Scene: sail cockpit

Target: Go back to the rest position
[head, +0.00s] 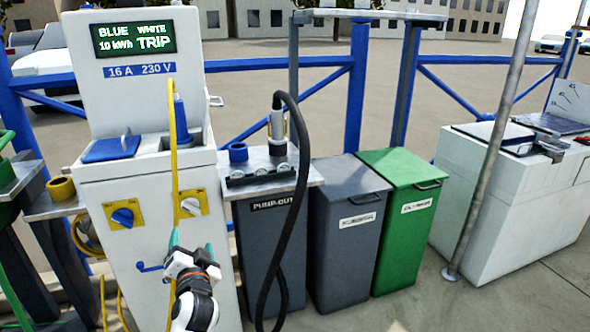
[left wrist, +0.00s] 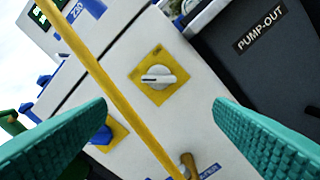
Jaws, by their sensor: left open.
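My left gripper (head: 190,250) is in front of the white power pedestal (head: 215,270), below its two rotary switches. In the left wrist view its teal fingers (left wrist: 160,135) are spread wide with nothing between them that they hold. The right switch (head: 191,206) is a knob on a yellow plate; it shows in the left wrist view (left wrist: 158,78) with a light handle. The left switch (head: 122,216) has a blue knob. A yellow cable (head: 173,130) hangs down the pedestal front and crosses the left wrist view (left wrist: 105,85). My right gripper is not in view.
A display (head: 132,39) reads BLUE 10 kWh, WHITE TRIP. A blue plug (head: 181,120) stands in the pedestal's right socket; the left blue lid (head: 112,148) is down. The pump-out unit (head: 268,235) with a black hose, grey bin (head: 347,230) and green bin (head: 403,220) stand to the right.

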